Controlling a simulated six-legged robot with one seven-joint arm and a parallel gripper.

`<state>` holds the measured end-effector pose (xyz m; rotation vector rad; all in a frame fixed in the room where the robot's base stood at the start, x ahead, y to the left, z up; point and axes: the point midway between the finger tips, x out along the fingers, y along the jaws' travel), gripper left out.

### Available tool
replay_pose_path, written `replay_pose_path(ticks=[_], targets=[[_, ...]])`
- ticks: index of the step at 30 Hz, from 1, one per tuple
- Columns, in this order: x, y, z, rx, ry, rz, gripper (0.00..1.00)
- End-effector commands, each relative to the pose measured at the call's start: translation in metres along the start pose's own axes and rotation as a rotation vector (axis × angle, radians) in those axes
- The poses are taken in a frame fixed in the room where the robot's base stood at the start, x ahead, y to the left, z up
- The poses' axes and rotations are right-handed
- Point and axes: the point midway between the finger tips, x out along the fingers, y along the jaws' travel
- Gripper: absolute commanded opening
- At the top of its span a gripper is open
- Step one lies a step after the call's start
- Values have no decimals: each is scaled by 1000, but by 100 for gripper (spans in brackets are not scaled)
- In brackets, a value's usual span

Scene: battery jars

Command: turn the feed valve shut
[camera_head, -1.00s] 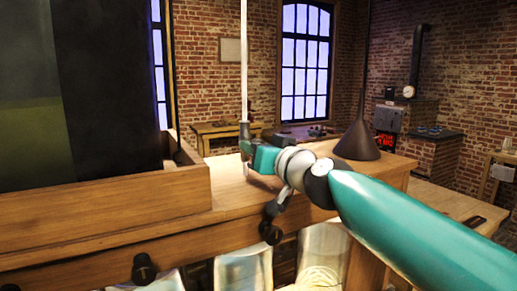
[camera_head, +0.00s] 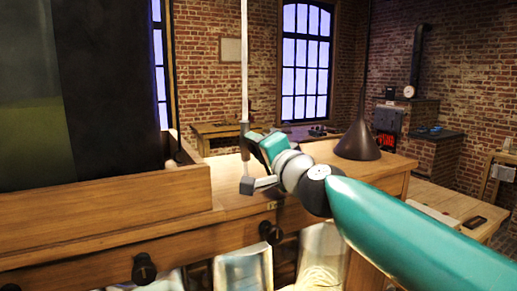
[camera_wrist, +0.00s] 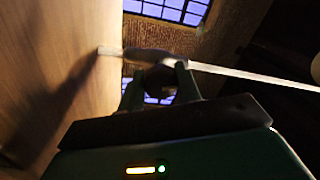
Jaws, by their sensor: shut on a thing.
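The feed valve (camera_head: 244,128) is a grey fitting low on a thin white upright pipe (camera_head: 244,60), above the wooden bench top. My gripper (camera_head: 250,148) is at the valve from the right and is shut on it; its fingertips are small and partly hidden in the head view. In the wrist view my gripper (camera_wrist: 157,82) has its two fingers on either side of a dark knob-like part of the feed valve (camera_wrist: 150,56). The pipe runs sideways there, with its lower end towards the wood. The valve's exact angle is hard to read.
A wooden-framed tank with dark glass (camera_head: 110,95) stands close on the left. Black knobs (camera_head: 144,268) line the bench front, above glass jars (camera_head: 243,270). Bench top (camera_head: 225,200) is bare around the valve.

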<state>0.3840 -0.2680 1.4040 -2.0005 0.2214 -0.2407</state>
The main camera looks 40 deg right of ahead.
Motion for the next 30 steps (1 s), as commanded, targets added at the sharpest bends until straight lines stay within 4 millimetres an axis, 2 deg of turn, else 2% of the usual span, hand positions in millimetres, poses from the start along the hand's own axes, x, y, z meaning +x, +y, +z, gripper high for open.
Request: replay_pose_path(ticks=[12, 30], targets=[[0, -1, 1, 244, 17, 2, 11], [0, -1, 0, 294, 21, 2, 11]])
